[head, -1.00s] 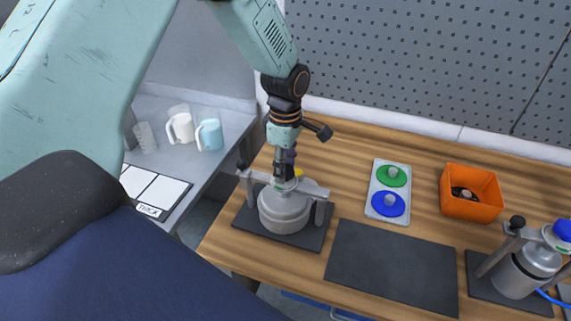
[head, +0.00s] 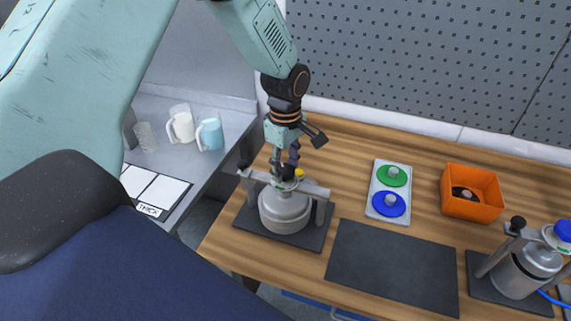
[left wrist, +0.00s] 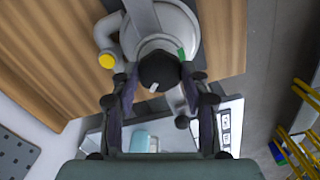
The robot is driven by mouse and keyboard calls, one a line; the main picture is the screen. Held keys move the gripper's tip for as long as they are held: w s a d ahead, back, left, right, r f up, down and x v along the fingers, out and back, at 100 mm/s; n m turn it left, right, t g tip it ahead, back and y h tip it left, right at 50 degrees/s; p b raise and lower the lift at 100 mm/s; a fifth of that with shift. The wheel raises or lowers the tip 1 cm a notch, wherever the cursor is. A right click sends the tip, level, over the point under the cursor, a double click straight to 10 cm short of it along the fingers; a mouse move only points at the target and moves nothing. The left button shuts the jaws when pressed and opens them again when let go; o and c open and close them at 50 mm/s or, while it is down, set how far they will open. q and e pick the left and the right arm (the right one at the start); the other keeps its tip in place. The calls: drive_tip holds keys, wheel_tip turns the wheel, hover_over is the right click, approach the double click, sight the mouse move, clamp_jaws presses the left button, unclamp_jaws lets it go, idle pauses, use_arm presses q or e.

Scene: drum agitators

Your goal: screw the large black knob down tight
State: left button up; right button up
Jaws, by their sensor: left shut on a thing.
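The large black knob (left wrist: 159,70) with a white mark shows in the left wrist view, on top of a grey round vessel (head: 284,212). In the head view the knob is mostly hidden by my gripper. My left gripper (head: 285,176) points down over the vessel's top. In the left wrist view its two dark fingers (left wrist: 160,88) stand on either side of the knob and are shut on it. A grey clamp bar (head: 314,191) crosses the vessel's top, and a yellow cap (left wrist: 106,61) sits on a side pipe. My right gripper is not in view.
A dark mat (head: 392,268) lies bare to the right. Behind it are a tray (head: 375,203) with green and blue discs and an orange bin (head: 471,208). Another vessel (head: 520,270) stands at the far right. Mugs (head: 182,127) stand on the left side table.

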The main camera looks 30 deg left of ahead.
use_arm(q)
drive_tip(key=m, duration=0.4)
drive_tip(key=shift+r+m, duration=0.1)
drive_tip(key=shift+m, duration=0.2)
drive_tip(key=m, duration=0.3)
drive_tip(key=shift+m, duration=0.4)
drive_tip(key=m, duration=0.4)
drive_tip(key=shift+w+a, duration=0.1)
drive_tip(key=m, duration=1.1)
drive_tip(key=shift+w+r, duration=0.1)
drive_tip(key=shift+w, duration=0.05)
drive_tip(key=m, duration=0.7)
drive_tip(key=shift+a, duration=0.1)
drive_tip(key=shift+m, duration=0.3)
